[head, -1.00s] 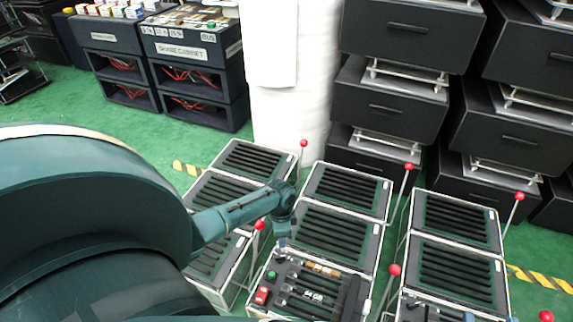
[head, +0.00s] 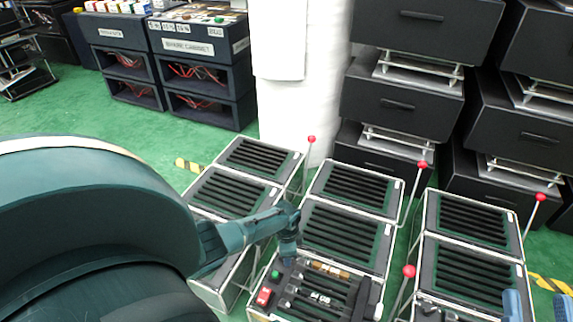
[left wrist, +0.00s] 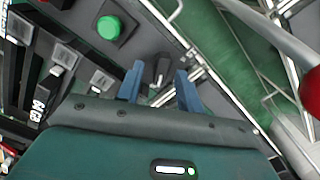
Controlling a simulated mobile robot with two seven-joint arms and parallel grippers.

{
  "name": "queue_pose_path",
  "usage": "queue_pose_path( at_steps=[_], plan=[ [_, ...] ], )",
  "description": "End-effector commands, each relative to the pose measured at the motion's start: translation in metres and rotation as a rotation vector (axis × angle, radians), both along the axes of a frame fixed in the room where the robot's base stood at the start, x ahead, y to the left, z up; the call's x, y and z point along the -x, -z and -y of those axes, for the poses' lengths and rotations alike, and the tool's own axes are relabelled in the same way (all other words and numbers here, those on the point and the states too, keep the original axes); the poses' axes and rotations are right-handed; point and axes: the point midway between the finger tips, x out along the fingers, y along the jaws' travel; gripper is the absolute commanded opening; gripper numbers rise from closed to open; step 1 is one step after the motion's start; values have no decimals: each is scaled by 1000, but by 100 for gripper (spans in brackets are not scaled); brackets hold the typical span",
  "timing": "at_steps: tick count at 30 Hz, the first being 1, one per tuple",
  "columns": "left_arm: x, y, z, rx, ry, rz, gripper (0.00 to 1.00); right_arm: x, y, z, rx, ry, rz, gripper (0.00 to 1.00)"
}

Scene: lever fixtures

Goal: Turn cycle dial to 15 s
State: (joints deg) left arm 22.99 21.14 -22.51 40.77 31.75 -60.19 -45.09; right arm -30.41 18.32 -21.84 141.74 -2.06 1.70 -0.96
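A small black knob with a pale mark, seemingly the cycle dial (left wrist: 162,71), stands on the grey panel beside a round green button (left wrist: 110,27) in the left wrist view. My left gripper (left wrist: 161,88) has its two blue fingers spread, one on each side of the knob, with gaps visible; contact cannot be told. The dial's scale and setting are not readable. In the head view my left arm reaches down to the panel top (head: 318,300), near the green button (head: 274,274), and hides the dial. My right gripper (head: 537,305) shows two separated blue fingers at the lower right.
A red switch (head: 264,296) sits near the green button. Red-knobbed levers (head: 409,271) rise beside the slatted cabinets, and a red ball (left wrist: 311,92) is close at the right of the left wrist view. Black drawer units (head: 410,100) and a white column (head: 290,110) stand behind.

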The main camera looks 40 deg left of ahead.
Motion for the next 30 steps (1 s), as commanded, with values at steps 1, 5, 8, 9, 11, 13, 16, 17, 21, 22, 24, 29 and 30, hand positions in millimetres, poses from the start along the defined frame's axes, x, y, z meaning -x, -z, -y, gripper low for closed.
queue_pose_path(
  at_steps=[1, 5, 8, 9, 11, 13, 16, 17, 21, 22, 24, 29, 30],
  plan=[
    [0, 0, 0, 0, 0, 0, 36, 0, 0, 0, 0, 0, 0, 39],
    [0, 0, 0, 0, 0, 0, 27, 0, 0, 0, 1, 0, 0, 39],
    [0, 0, 0, 0, -1, 0, 18, 0, 0, 0, 1, 0, 0, 39],
    [0, 0, 0, 0, -1, 0, 15, 0, 0, 0, 1, 0, 0, 39],
    [0, 0, 0, 0, -1, 0, 10, 0, 0, 0, 1, 0, 0, 39],
    [0, 0, 0, 0, -1, 0, 4, 0, 0, 0, 1, 0, 0, 39],
    [0, 0, 0, 0, -1, 0, 0, 0, 0, 0, 1, 0, 0, 39],
    [0, 0, 0, 1, -1, -1, 0, 0, 0, 0, 1, 0, 0, 39],
    [0, 0, 0, 0, -4, -1, 0, 0, 0, 0, 1, 0, 0, 39],
    [0, 0, 0, 0, -6, -1, 0, 0, 0, 0, 1, 0, 0, 39],
    [0, 0, 0, 0, -17, -1, 0, 0, -1, 0, 1, 0, 0, 39],
    [0, -1, 0, 1, -70, -2, 0, 0, -1, 0, 0, 0, -9, 39],
    [0, -1, 0, 1, -90, -2, 0, 0, 0, 0, 1, 0, -14, 39]
  ],
)
